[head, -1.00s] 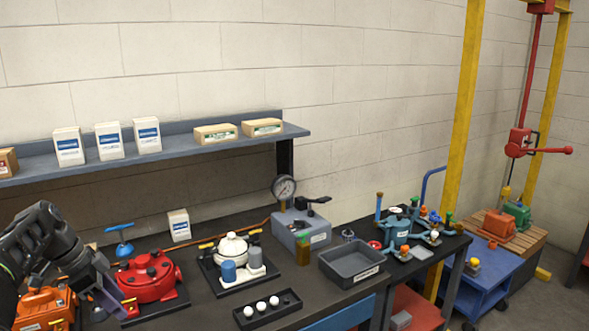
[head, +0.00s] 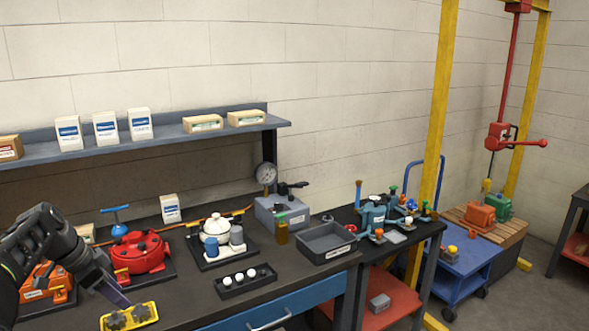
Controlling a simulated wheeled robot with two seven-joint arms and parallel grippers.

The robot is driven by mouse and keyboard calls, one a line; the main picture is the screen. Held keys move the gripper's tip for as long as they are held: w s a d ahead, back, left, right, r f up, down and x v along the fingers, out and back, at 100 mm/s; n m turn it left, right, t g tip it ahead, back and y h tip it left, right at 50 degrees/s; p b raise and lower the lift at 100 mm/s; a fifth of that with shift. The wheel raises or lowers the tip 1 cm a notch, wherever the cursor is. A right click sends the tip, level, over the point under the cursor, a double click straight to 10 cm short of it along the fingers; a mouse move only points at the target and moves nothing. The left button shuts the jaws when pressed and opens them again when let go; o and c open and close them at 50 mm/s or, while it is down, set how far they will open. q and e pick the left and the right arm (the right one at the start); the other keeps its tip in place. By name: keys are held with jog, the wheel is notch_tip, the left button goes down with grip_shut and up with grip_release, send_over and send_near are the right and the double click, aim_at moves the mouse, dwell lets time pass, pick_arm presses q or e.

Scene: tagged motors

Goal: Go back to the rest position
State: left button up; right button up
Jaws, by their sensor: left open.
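My left gripper (head: 112,288) comes in at the lower left on a black arm. It is over the bench's left part, just above a yellow tray with grey parts (head: 130,316). No object shows between its fingers, though the fingertips are partly hard to make out. An orange motor (head: 40,283) is partly hidden behind my left arm. A red motor (head: 140,256) stands on a dark plate just beyond the gripper. My right gripper is not in view.
The dark bench (head: 185,293) also holds a white motor (head: 214,226), a black tray with white balls (head: 247,280), a gauge unit (head: 280,211) and a grey bin (head: 326,242). A shelf (head: 190,139) with boxes runs above. A blue cart (head: 455,265) stands at the right.

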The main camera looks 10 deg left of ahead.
pick_arm(q)
jog(key=w+d+f+n+t+y, duration=0.1)
jog(key=w+d+f+n, duration=0.1)
jog(key=f+n, duration=0.35)
jog(key=w+d+f+n+t, duration=0.1)
jog(key=w+d+f+n, duration=0.1)
jog(key=f, duration=0.7)
jog(key=s+d+f+n+b, duration=0.1)
jog(key=s+d+f+n, duration=0.25)
jog(key=d+f, duration=0.95)
jog(key=s+d+f+n+g+b, duration=0.1)
jog(key=s+d+f+g, duration=0.1)
jog(key=s+d+f, duration=0.95)
jog(key=s+d+f+m+g+h, duration=0.1)
jog(key=s+d+f, duration=0.1)
jog(key=s+d, duration=0.4)
jog(key=s+d+f+m+g+h+b, duration=0.1)
jog(key=s+d, duration=0.5)
jog(key=s, duration=0.7)
jog(key=shift+s+d+f+g+b, duration=0.25)
jog(key=shift+f+g, duration=0.2)
jog(key=shift+g, duration=0.25)
jog(key=shift+a, duration=0.1)
jog(key=shift+c, duration=0.6)
